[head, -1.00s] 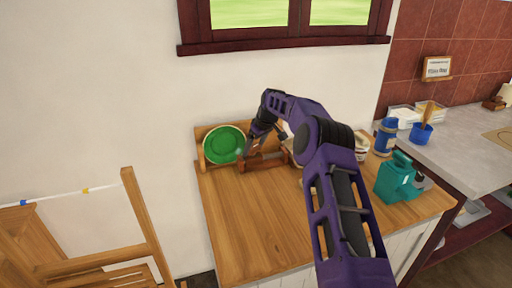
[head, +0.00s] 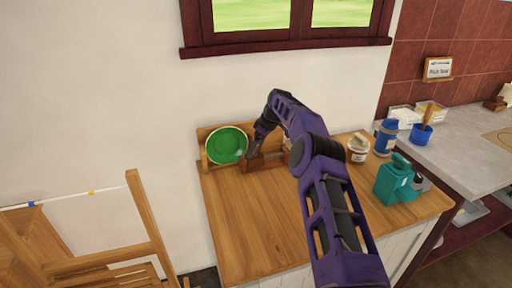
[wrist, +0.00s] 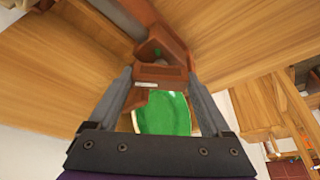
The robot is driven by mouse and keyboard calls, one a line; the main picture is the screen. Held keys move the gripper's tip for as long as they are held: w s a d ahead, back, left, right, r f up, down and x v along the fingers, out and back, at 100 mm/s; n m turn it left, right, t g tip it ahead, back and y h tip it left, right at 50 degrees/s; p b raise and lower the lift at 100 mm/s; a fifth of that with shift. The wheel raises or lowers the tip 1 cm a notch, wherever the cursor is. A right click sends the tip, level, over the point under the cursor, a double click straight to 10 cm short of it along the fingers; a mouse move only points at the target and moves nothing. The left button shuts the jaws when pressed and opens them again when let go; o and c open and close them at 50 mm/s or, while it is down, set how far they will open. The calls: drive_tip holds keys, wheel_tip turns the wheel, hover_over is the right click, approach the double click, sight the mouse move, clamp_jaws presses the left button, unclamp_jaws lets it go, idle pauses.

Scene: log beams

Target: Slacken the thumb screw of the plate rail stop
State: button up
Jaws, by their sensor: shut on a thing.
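The green plate (head: 227,145) leans upright in a wooden plate rail (head: 206,132) at the back left of the wooden counter. It also shows in the wrist view (wrist: 165,113), below the brown stop. The reddish-brown rail stop (head: 252,164) is just right of the plate. My gripper (head: 248,155) reaches down to it. In the wrist view my two grey fingers (wrist: 160,76) stand on either side of the brown stop block (wrist: 160,74) and are shut on it. I cannot make out the thumb screw as a separate part.
A jar (head: 358,149), a blue container (head: 385,137) and a teal container (head: 396,180) stand on the right of the wooden counter (head: 250,215). Its front is clear. A wooden chair-like frame (head: 150,225) stands at left. The wall and window are behind.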

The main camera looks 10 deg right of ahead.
drive_tip(key=o, duration=1.1)
drive_tip(key=shift+o, duration=0.2)
drive_tip(key=shift+r, duration=0.1)
drive_tip(key=v, duration=0.8)
